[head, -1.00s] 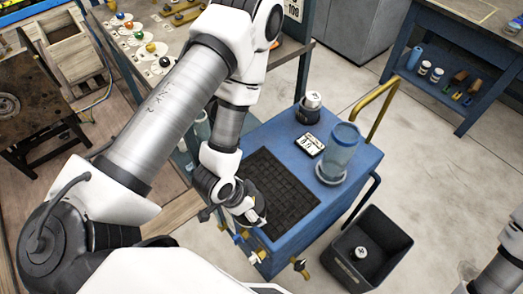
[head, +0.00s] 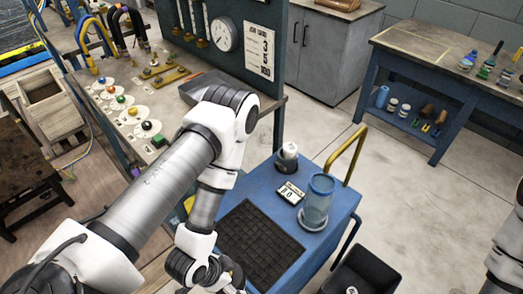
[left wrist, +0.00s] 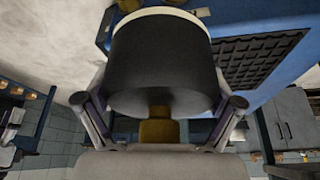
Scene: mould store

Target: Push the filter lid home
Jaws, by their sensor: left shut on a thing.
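My left gripper (head: 226,283) is at the bottom edge of the head view, beside the near left corner of the blue cart (head: 342,207). In the left wrist view, its fingers (left wrist: 162,112) are shut around a dark cylinder (left wrist: 160,62) with a pale rim and a brass stem (left wrist: 159,131). I cannot tell for sure whether this is the filter lid. A clear blue canister (head: 317,198) stands upright on a pale round base on the cart, apart from my gripper. Only part of my right arm shows at the right edge; its gripper is out of view.
The cart carries a black ribbed mat (head: 260,243), a small display (head: 291,193) and a dark holder with a white-topped item (head: 288,158). A brass handrail (head: 345,155) rises behind. A black bin (head: 365,272) stands right of the cart. Open floor lies beyond.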

